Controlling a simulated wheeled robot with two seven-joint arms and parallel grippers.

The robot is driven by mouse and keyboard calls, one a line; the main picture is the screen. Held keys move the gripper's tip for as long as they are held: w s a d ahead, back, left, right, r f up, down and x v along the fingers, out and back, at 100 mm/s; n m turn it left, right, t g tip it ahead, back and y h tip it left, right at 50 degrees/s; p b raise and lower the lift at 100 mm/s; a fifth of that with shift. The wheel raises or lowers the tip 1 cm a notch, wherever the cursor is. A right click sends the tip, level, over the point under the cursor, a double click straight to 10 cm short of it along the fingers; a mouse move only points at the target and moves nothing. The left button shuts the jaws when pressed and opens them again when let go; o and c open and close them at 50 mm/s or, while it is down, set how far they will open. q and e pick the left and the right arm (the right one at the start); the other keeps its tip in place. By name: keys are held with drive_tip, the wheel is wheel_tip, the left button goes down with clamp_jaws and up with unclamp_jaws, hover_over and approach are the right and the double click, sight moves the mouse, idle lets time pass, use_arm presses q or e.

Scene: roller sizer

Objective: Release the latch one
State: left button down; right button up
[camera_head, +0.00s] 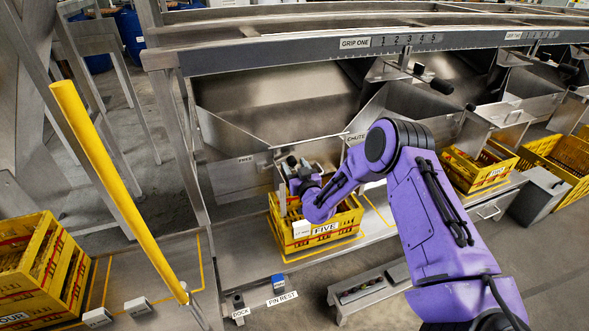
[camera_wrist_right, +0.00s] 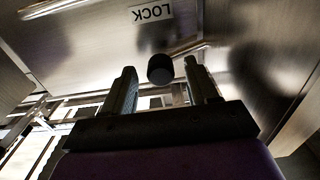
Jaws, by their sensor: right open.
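In the right wrist view, a round black knob (camera_wrist_right: 160,69) shows between the two fingertips of my right gripper (camera_wrist_right: 160,82), with a gap on each side. The gripper is open and not closed on it. I cannot tell how deep the knob sits between the fingers. A LOCK label (camera_wrist_right: 152,13), upside down in this view, is on the metal panel beyond the knob. In the head view my right gripper (camera_head: 291,164) is at the front of the left chute, above the yellow crate marked FIVE (camera_head: 318,238). A FREE label (camera_head: 245,160) is left of it. My left gripper is out of view.
A metal beam marked GRIP ONE (camera_head: 354,43) runs above the chutes. A yellow post (camera_head: 118,190) stands at left, near a yellow crate (camera_head: 40,265). More yellow crates (camera_head: 478,170) are at right. A low bench (camera_head: 372,286) stands on the floor in front.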

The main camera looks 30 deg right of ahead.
clamp_jaws()
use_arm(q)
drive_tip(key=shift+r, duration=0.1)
use_arm(e)
drive_tip(key=shift+a+r, duration=0.1)
